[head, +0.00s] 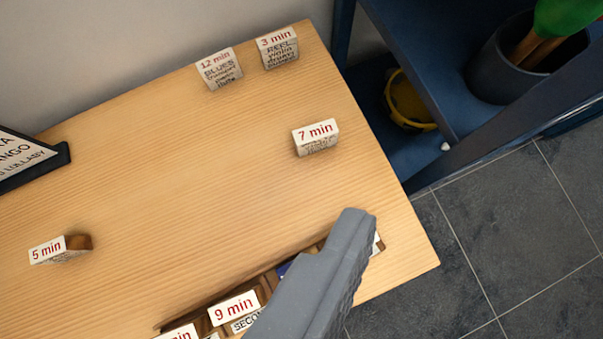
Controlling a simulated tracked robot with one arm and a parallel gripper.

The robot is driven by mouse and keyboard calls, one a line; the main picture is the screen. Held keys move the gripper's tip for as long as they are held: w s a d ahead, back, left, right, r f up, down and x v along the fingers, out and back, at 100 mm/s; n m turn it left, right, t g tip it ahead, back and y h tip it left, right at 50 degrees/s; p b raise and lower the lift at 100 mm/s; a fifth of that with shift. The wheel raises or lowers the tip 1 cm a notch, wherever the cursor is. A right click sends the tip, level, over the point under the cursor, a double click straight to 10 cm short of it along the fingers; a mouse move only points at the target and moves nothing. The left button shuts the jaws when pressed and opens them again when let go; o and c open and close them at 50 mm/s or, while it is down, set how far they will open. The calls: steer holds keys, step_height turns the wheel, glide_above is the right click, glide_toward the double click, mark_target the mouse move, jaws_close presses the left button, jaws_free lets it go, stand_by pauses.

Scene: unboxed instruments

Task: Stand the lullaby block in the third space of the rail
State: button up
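The wooden rail (268,283) runs along the near edge of the table. A "9 min" block (234,307) stands in it behind a label reading "SECON…", and another "min" block (178,333) is cut off at the bottom. My gripper (352,225) reaches over the rail's right part and hides the spaces there; I see one grey finger shape and cannot tell its opening. No block clearly reads lullaby. A "7 min" block (316,137) stands right of the middle with its front text unreadable. A "5 min" block (58,249) stands at the left, its front text also unreadable.
A "12 min" blues block (219,69) and a "3 min" reel block (277,48) stand at the back. A dark-framed sign (22,160) at left includes "LULLABY". The table's middle is clear. A blue shelf (412,60) and floor lie right of the table.

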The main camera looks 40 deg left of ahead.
steer(key=s+r+m+t, duration=0.2)
steer(key=s+r+t, duration=0.1)
steer(key=r, duration=0.5)
steer(key=s+r+m+t, duration=0.1)
steer(key=s+r+t, duration=0.1)
steer(key=s+r, duration=0.4)
step_height(320, 180, up, 2)
steer(key=shift+s+d+r+m+t+y, duration=0.15)
steer(key=shift+s+d+m+t+y, duration=0.15)
steer(key=shift+d+m+t, duration=0.1)
steer(key=shift+a, duration=0.1)
step_height(320, 180, up, 4)
steer(key=p, duration=0.4)
steer(key=shift+w+r, duration=0.1)
steer(key=shift+r, duration=0.1)
